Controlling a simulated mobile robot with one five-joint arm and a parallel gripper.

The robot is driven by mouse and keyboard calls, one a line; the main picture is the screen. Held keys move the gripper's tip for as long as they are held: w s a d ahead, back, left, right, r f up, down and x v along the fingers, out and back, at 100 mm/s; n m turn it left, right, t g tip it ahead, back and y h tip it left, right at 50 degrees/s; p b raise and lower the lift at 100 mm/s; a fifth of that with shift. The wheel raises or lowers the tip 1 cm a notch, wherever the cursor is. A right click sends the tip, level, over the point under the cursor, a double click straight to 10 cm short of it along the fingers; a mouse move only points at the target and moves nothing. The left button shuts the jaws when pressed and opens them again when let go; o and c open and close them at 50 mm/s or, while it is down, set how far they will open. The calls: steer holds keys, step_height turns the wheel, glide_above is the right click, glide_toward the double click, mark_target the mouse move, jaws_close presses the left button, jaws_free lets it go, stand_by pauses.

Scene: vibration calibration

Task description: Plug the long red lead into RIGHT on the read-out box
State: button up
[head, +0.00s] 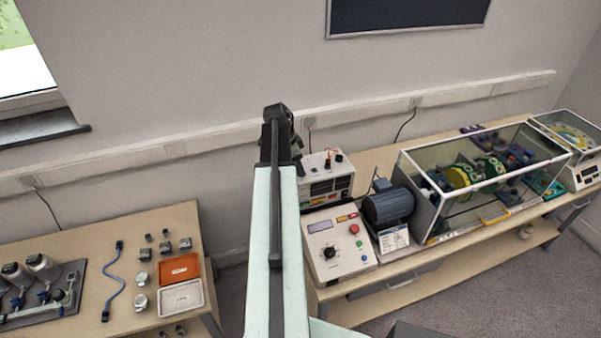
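A pale box with dark display windows (318,188), which looks like the read-out box, stands at the back left of the right-hand bench. Small dark and red plugs or sockets (329,162) show on its top, too small to tell apart. No socket label is readable, and I cannot make out a long red lead. My gripper (277,112) is raised at the end of my arm, just left of the box in the picture. Its fingers are hidden or too dark to tell apart, so I cannot see whether it holds anything.
A control box with a dial (325,248), a dark motor (388,206) and a glass-walled enclosure (425,185) crowd the right bench (375,285). The left bench (150,225) holds a blue cable (113,283), orange tray (178,269) and white tray (181,298). Floor shows between the benches.

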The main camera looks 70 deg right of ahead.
jaws_close()
steer(key=shift+s+a+n, duration=0.15)
steer(key=shift+a+n, duration=0.05)
steer(key=shift+n, duration=0.6)
steer(key=shift+n+t+h, duration=0.4)
steer(key=shift+n, duration=0.8)
steer(key=n, duration=0.2)
steer(key=n+t, duration=0.1)
steer(key=shift+s+n, duration=0.25)
steer(key=shift+n, duration=0.05)
steer(key=shift+w, duration=0.1)
steer(key=shift+n, duration=0.4)
steer(key=n+t, duration=0.1)
steer(key=n, duration=0.2)
steer(key=shift+n, duration=0.3)
